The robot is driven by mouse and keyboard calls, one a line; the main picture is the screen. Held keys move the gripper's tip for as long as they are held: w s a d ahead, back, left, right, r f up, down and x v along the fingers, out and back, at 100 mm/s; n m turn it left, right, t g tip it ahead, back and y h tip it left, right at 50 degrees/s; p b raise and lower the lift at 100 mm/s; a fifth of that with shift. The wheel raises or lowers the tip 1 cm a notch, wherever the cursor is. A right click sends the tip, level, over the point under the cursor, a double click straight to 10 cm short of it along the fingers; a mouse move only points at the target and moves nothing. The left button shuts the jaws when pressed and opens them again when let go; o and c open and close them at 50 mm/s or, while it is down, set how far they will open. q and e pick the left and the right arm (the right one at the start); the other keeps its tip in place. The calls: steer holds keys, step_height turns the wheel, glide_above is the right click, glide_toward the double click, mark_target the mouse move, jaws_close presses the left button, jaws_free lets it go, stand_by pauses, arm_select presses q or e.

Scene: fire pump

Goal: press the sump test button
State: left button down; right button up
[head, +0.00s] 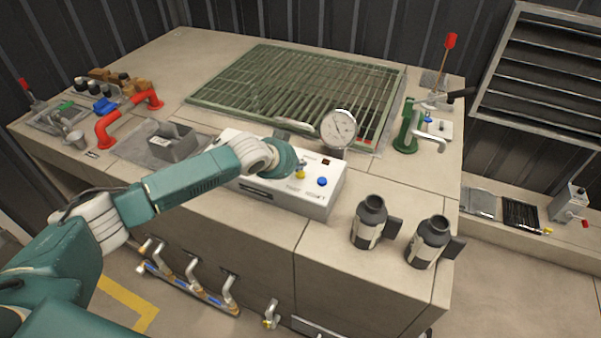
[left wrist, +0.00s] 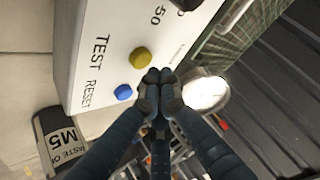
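The white control box (head: 318,204) stands on the bench and has a yellow button (head: 300,174) beside the word TEST and a blue button (head: 322,181) beside RESET. In the left wrist view, the yellow button (left wrist: 139,57) and the blue button (left wrist: 123,92) are both clear. My left gripper (left wrist: 158,84) is shut and empty, with its fingertips together close beside the yellow button. I cannot tell whether they touch it. In the head view my left wrist hangs over the box, covering part of its top. My right gripper is in neither view.
A round gauge (head: 339,128) rises behind the box. Two dark labelled bottles (head: 370,221) (head: 430,241) stand right of it. A green floor grating (head: 290,85) lies behind. A red curved pipe (head: 128,119) and a grey bin (head: 177,143) are at left.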

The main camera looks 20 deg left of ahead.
mark_target(299, 174)
arm_select(q)
steer(key=shift+f, duration=0.15)
steer(key=shift+f, duration=0.3)
steer(key=shift+f, duration=0.55)
stand_by(0.8)
steer(key=shift+r, duration=0.1)
steer(key=shift+r+p, duration=0.8)
steer(key=shift+r, duration=0.05)
step_height(299, 174, up, 5)
steer(key=p, duration=0.5)
steer(key=shift+r, duration=0.1)
